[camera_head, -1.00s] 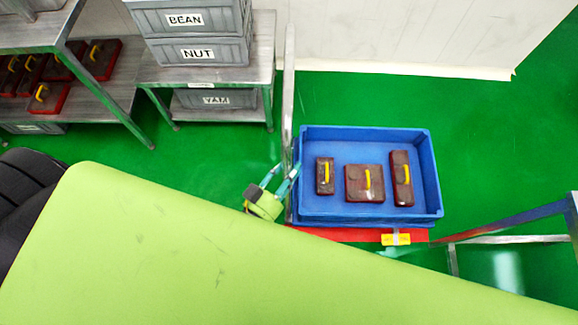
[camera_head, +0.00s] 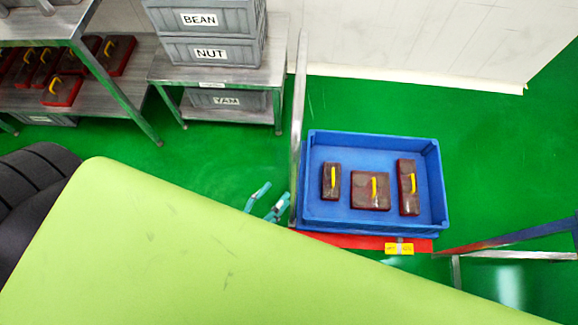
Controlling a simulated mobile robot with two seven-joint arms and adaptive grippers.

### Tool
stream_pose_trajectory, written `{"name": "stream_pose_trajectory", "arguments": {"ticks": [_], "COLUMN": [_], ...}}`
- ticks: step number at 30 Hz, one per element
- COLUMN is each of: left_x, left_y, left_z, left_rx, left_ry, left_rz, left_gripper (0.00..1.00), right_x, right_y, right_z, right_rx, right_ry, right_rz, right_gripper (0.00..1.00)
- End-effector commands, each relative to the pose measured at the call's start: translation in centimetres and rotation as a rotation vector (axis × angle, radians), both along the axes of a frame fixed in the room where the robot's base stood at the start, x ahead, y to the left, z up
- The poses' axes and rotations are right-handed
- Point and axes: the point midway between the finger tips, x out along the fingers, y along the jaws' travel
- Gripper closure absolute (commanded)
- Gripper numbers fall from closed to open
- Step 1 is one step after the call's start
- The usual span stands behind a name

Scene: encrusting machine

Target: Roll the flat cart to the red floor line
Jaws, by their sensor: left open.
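A blue crate (camera_head: 432,190), apparently on the flat cart, stands on the green floor and holds three dark red cases with yellow handles. The cart's deck is mostly hidden under the crate. An upright metal bar (camera_head: 299,120) at its left side looks like the cart's handle. My right gripper is not visible.
Metal shelves with grey bins, including one marked NUT (camera_head: 210,53), and red cases (camera_head: 63,90) stand at upper left. A metal frame (camera_head: 510,240) stands at right. Green floor is clear beyond the crate.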

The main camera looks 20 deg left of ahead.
Motion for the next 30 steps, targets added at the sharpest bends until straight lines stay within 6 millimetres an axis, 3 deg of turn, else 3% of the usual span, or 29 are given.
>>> {"name": "stream_pose_trajectory", "arguments": {"ticks": [3,9,26,30], "left_x": [-2.1,-3.8,-3.9,-3.7], "left_y": [0.7,1.2,1.3,1.5], "left_z": [-0.1,0.0,0.0,-2.4], "left_rx": [0.002,0.0,0.0,0.028], "left_ry": [0.003,0.0,0.0,0.065], "left_rz": [-0.001,0.0,0.0,-0.005], "left_gripper": [0.4,0.4,0.4,0.4], "right_x": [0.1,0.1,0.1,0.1], "right_y": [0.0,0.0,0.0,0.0], "right_z": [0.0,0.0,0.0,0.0], "right_rx": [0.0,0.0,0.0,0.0], "right_ry": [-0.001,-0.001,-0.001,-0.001], "right_rz": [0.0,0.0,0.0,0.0], "right_gripper": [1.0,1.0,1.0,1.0]}}
